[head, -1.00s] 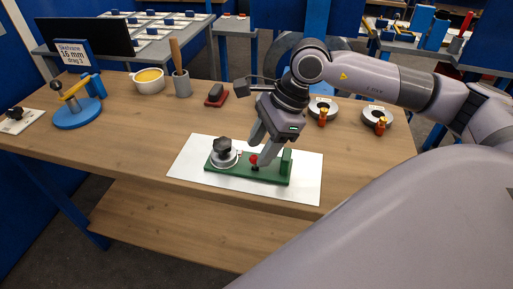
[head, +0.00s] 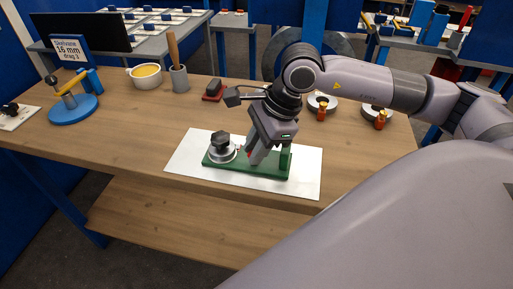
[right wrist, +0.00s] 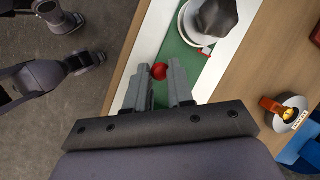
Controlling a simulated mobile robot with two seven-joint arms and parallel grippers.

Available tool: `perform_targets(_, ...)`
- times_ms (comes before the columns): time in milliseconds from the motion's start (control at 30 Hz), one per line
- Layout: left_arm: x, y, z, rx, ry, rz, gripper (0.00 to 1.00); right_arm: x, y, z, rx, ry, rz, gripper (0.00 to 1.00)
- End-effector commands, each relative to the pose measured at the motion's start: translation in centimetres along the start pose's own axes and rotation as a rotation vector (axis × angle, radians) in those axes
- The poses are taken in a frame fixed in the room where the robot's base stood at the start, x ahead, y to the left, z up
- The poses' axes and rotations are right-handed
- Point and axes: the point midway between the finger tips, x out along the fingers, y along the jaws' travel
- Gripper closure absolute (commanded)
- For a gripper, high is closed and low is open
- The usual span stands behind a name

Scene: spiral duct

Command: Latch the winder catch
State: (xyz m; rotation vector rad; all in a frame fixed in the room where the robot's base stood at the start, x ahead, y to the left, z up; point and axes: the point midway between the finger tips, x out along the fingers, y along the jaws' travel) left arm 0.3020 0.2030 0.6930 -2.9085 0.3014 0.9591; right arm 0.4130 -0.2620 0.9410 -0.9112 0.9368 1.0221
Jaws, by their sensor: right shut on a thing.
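The winder is a green base (head: 225,168) on a white sheet (head: 185,160), with a round metal disc and black knob (head: 220,139) at its left end and a green upright block (head: 285,158) at its right. A red ball-topped catch handle (right wrist: 159,71) stands between them. My right gripper (head: 254,160) reaches down over the base, its fingers on either side of the red ball in the right wrist view (right wrist: 160,76) and shut on it. In the head view the fingers hide most of the ball.
Behind the sheet lie a red-and-black block (head: 214,92), a grey cup with a wooden stick (head: 179,78), a yellow-filled bowl (head: 147,76) and a blue stand (head: 73,109). Two metal discs with orange fittings (head: 322,105) sit at the right. The table front-left is clear.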

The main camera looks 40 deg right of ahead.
Motion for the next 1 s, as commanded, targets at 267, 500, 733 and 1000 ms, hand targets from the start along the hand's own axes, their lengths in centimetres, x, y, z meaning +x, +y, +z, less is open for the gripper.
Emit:
perform_targets(267,0.4,0.0,0.6,0.0,-0.001,0.0,0.29,0.0,0.2,0.1,-0.013,0.021,-0.035,1.0)
perform_targets(500,0.4,0.0,0.6,0.0,-0.001,0.0,0.29,0.0,0.2,0.1,-0.013,0.021,-0.034,0.52)
perform_targets(733,0.4,0.0,0.6,0.0,-0.001,-0.001,0.29,0.0,0.2,0.1,-0.013,0.02,-0.034,0.52)
perform_targets(1000,0.5,0.0,0.7,-0.001,-0.001,0.0,0.29,-2.7,0.2,0.2,-0.014,0.02,-0.04,0.52)
